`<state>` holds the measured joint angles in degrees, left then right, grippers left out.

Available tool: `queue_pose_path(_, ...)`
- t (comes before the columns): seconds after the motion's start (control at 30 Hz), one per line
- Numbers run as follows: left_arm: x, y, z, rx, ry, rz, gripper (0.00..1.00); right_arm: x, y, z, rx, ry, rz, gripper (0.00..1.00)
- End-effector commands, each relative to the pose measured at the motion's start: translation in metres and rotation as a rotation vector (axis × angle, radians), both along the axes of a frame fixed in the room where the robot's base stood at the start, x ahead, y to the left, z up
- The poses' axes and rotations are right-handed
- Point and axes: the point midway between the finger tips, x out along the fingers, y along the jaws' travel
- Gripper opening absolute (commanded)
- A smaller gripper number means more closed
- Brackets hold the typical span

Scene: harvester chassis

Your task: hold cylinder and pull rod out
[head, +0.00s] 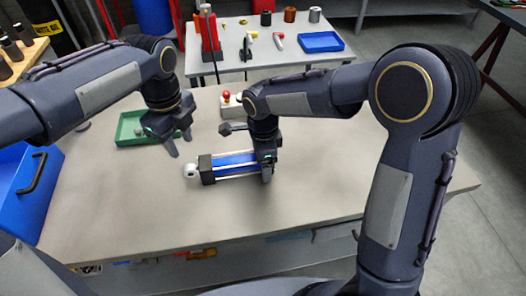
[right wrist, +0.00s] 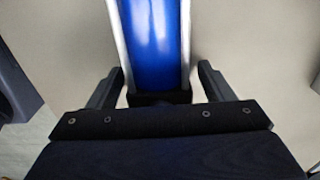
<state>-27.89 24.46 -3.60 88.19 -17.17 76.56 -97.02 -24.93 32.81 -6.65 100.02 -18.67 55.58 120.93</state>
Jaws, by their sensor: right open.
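The cylinder (head: 235,164) lies on the table, with a blue barrel, pale side rods and dark end blocks. A silvery rod end (head: 191,170) sticks out at its left. My right gripper (head: 267,172) is over the cylinder's right end. In the right wrist view the blue barrel (right wrist: 152,45) runs between its spread fingers (right wrist: 160,88), with a gap on each side. My left gripper (head: 180,146) is above the table, up and left of the rod end, with its fingertips apart and nothing between them.
A green tray (head: 130,130) lies behind my left gripper. A box with a red button (head: 231,105) stands behind the cylinder. A blue crate (head: 28,190) is at the far left. The table front (head: 150,215) is clear. A second table with a blue tray (head: 321,42) stands behind.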

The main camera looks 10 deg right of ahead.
Motion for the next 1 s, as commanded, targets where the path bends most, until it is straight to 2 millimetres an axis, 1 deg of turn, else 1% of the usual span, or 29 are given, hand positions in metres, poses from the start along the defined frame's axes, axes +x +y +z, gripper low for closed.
queue_pose_path(0.27,0.0,0.0,0.0,0.0,0.0,0.0,0.36,-0.0001,0.0001,-0.0021,0.0,0.0,0.001,0.75)
queue_pose_path(0.37,0.0,0.0,0.0,0.0,0.0,0.0,0.36,-0.0001,0.0001,-0.002,0.0,0.0,0.001,0.64)
queue_pose_path(0.83,0.0,0.0,0.0,0.0,0.0,0.0,0.36,0.0001,0.0001,-0.0016,0.0,-0.001,0.001,0.03)
queue_pose_path(0.87,0.0,0.0,0.0,0.0,0.0,0.0,0.36,0.0001,0.0001,-0.0016,0.0,-0.001,0.001,0.0)
queue_pose_path(1.0,0.0,0.0,0.0,0.0,0.0,0.0,0.36,0.0001,0.0001,-0.0015,0.0,-0.001,0.001,0.0)
